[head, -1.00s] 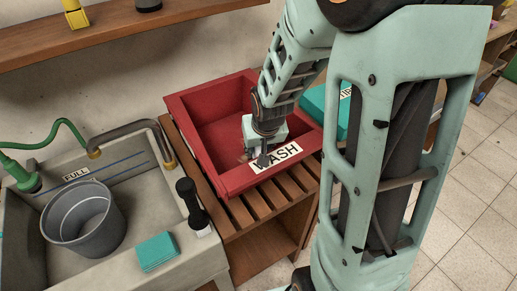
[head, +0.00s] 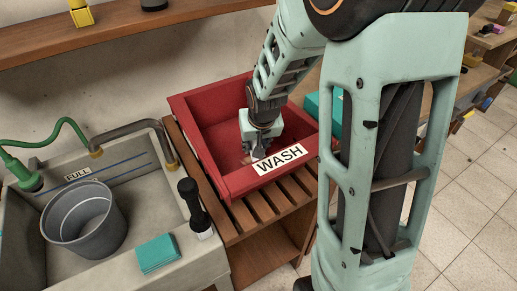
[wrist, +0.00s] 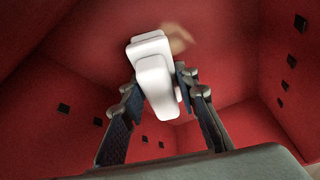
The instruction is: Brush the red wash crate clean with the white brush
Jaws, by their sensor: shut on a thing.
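The red wash crate (head: 226,182) stands on a slatted wooden stand, with a white "WASH" label on its front wall. My gripper (head: 257,153) reaches down inside it, near the front wall. In the wrist view my gripper (wrist: 160,95) is shut on the white brush (wrist: 155,72), with a finger on each side of it. The brush is over the crate's red floor. A brownish smear (wrist: 179,38) shows on the floor right beside the brush's far end. In the head view my gripper and arm hide the brush and part of the crate.
A sink (head: 115,172) with a grey bucket (head: 82,222) is at left. A black-handled item with a white base (head: 190,208) and a teal block (head: 157,252) are on its rim. A teal crate (head: 312,108) is behind my arm. A wooden shelf (head: 120,33) runs above.

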